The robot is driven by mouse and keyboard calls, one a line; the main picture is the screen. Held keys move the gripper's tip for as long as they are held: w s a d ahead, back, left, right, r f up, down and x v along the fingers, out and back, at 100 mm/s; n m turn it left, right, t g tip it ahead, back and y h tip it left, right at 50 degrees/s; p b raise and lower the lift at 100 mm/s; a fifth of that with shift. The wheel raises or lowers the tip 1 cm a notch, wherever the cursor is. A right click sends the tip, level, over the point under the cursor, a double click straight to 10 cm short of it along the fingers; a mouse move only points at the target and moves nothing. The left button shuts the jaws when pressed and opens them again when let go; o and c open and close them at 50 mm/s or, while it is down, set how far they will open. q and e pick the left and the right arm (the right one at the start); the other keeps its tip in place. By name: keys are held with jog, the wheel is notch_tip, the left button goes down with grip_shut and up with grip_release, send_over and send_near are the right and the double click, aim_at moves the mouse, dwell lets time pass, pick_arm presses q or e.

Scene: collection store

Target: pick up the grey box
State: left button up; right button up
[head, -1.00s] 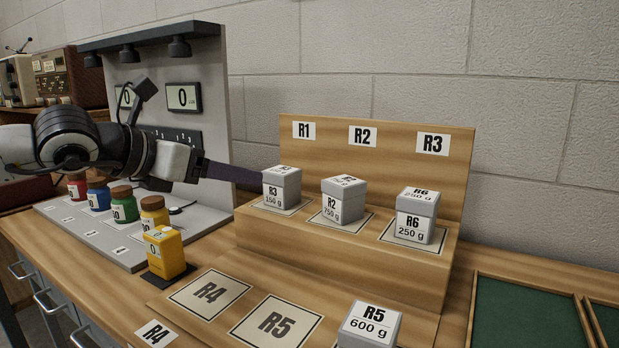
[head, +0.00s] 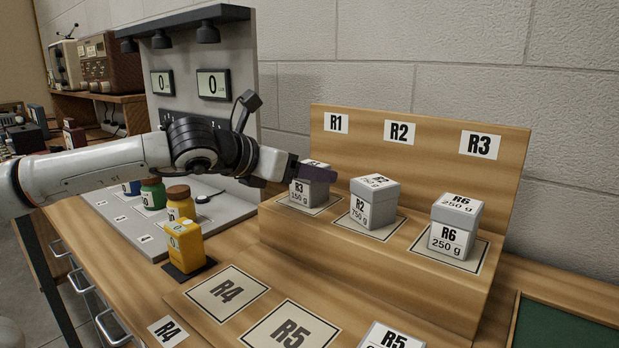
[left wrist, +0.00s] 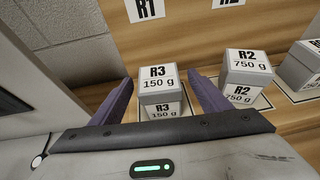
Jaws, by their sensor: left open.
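Several grey lidded boxes look alike. The R3 150 g box (head: 301,198) stands upright on the step's left square, under the R1 sign, and shows in the left wrist view (left wrist: 159,97). The R2 750 g box (head: 374,203) stands in the middle, the R6 250 g box (head: 453,232) on the right square. The R5 box (head: 392,337) is cut off at the bottom edge. My left gripper (left wrist: 159,79) is open, with one purple finger on each side of the R3 box; contact cannot be told. In the head view a finger partly hides that box's top.
The wooden stepped stand (head: 395,285) has empty R4 (head: 226,293) and R5 (head: 290,332) squares in front. A yellow block (head: 186,246) and coloured jars (head: 180,203) stand left, before the grey display panel (head: 255,95). A green tray (head: 560,325) lies right.

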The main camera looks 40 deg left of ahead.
pick_arm(q)
jog(key=shift+x, duration=0.9)
jog(key=shift+r, duration=0.1)
jog(key=c, duration=1.2)
